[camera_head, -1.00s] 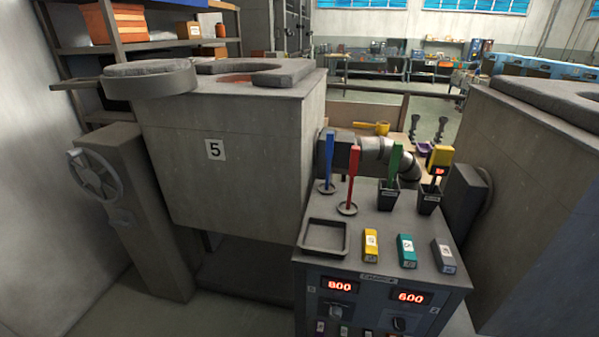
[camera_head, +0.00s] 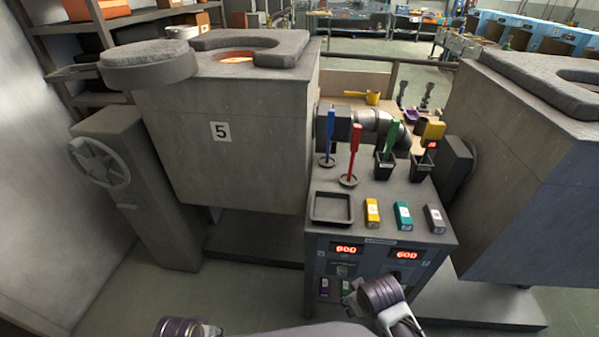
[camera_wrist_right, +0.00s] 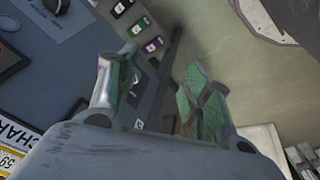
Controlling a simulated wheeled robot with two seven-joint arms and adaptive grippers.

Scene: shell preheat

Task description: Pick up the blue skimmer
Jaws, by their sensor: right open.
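The blue skimmer (camera_head: 331,131) stands upright at the back left of the grey console top, its round dark foot on the surface. A red skimmer (camera_head: 354,150) stands to its right and nearer. My right gripper (camera_wrist_right: 158,88) is open and empty in the right wrist view, its green-padded fingers apart. In the head view, my right wrist shows at the bottom, in front of the console's face, well below and nearer than the blue skimmer. Only the top of my left wrist shows at the bottom left edge; its fingers cannot be made out.
An empty square tray (camera_head: 332,222) and yellow, teal and grey blocks lie on the console (camera_head: 385,235). Dark cups (camera_head: 421,170) with a green-handled and a yellow tool stand behind them. Furnace 5 (camera_head: 225,150) rises to the left, another furnace (camera_head: 530,170) to the right.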

